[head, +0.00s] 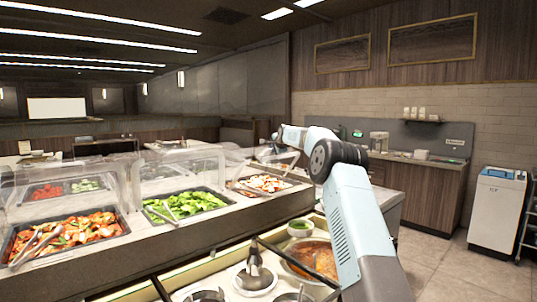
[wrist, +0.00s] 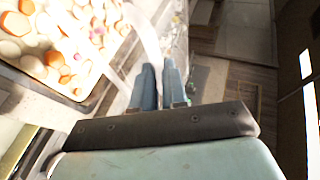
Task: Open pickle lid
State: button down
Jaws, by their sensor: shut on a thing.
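In the wrist view, my gripper (wrist: 163,88) has its two fingers close together beside a clear, curved band (wrist: 147,35), which looks like the edge of the clear pickle lid. The fingers are shut on this edge, though the exact contact is hard to see. A tray (wrist: 93,101) of white and orange slices lies uncovered at the upper left of that view. In the head view, this tray (head: 240,193) sits at the far right end of the counter. Faint clear plastic shows above it near my arm. My fingertips are not clearly visible there.
Clear covers (head: 165,160) stand over the other food trays to the left. A tray of greens (head: 190,205) and a tray of red vegetables (head: 65,235) have tongs in them. Open floor (head: 450,262) lies to the right.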

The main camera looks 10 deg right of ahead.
jog(key=shift+w+a+r, duration=0.25)
jog(key=shift+w, duration=0.2)
jog(key=shift+w+d+r, duration=0.15)
jog(key=shift+w, duration=0.15)
jog(key=c, duration=1.4)
grip_release()
jog(key=shift+w, duration=0.1)
jog(key=shift+o, duration=1.2)
jog(key=v, duration=1.3)
jog(key=shift+s, duration=0.35)
jog(key=shift+r, duration=0.1)
